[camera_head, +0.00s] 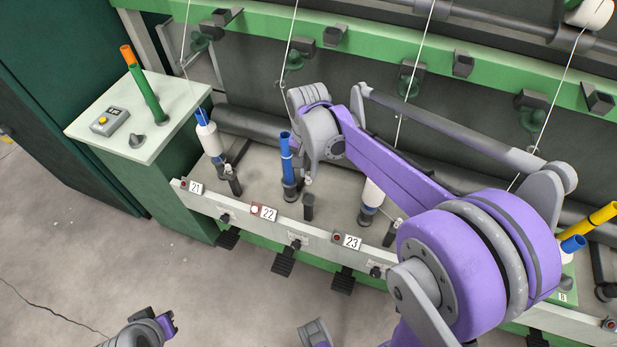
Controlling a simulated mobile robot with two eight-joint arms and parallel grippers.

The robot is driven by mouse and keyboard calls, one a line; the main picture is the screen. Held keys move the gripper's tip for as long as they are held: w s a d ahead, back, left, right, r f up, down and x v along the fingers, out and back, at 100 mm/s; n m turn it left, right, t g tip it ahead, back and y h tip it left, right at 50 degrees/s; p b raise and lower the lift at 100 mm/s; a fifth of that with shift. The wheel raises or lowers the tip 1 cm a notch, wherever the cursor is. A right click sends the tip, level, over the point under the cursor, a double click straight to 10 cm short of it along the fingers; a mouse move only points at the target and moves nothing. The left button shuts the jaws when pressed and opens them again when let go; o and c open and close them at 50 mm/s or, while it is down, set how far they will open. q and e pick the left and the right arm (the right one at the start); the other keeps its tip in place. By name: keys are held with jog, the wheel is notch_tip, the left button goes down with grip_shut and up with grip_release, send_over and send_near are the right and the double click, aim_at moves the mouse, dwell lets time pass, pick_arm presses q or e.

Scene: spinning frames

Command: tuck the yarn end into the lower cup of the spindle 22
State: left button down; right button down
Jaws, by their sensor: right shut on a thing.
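Spindle 22 (287,168) carries a blue tube with no white yarn package on it and stands upright behind the number plate 22 (268,212). Its lower cup (290,190) is the dark part at its foot. My right gripper (308,181) is small in the picture, just right of the spindle's lower part, below my grey and purple wrist. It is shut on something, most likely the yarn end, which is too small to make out. A white yarn (290,42) runs down from above and goes behind my wrist.
Spindle 21 (207,135) on the left and spindle 23 (372,195) on the right bear white yarn. My right arm covers much of the right side. A pale cabinet top (105,105) with coloured tubes stands at left. Open floor lies in front.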

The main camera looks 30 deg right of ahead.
jog(key=shift+f+p, duration=0.1)
jog(key=shift+p, duration=0.7)
jog(key=shift+w+f, duration=0.15)
jog(key=shift+f, duration=0.45)
jog(key=shift+s+f, duration=0.2)
jog(key=shift+f, duration=0.45)
jog(key=shift+w+f+b, duration=0.1)
jog(key=shift+f+b, duration=2.1)
jog(key=shift+f, duration=0.75)
jog(key=c, duration=0.7)
grip_release()
notch_tip(320, 180, up, 11)
jog(key=shift+f+p, duration=0.1)
jog(key=shift+p, duration=0.55)
